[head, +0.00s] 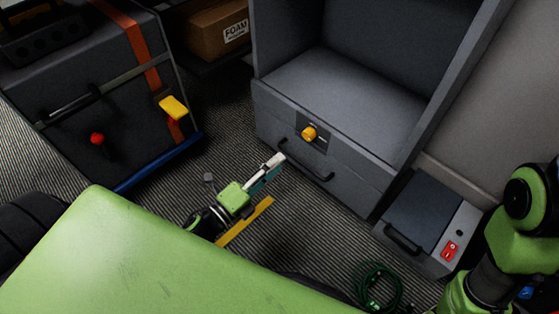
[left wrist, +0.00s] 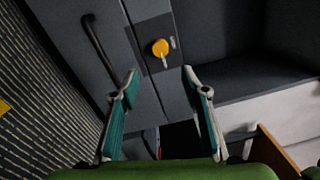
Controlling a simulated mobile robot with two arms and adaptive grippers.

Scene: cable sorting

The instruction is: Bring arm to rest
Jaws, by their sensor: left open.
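My left gripper (head: 266,173) is low over the striped floor, in front of the grey cabinet (head: 330,146). In the left wrist view its two teal-lined fingers (left wrist: 160,76) are spread apart with nothing between them. The cabinet's drawer front, its dark handle and the yellow knob (left wrist: 160,47) show beyond the fingertips. The knob (head: 309,133) also shows in the head view, apart from the gripper. My right arm (head: 520,225) stands at the right edge of the head view, and its gripper is out of the picture.
A coiled green cable (head: 378,286) lies low on the right. A grey box with a red switch (head: 450,250) stands right of the cabinet. A dark case with an orange strap (head: 143,45) is at the left. A cardboard foam box (head: 208,32) sits behind. The cabinet's open compartment looks empty.

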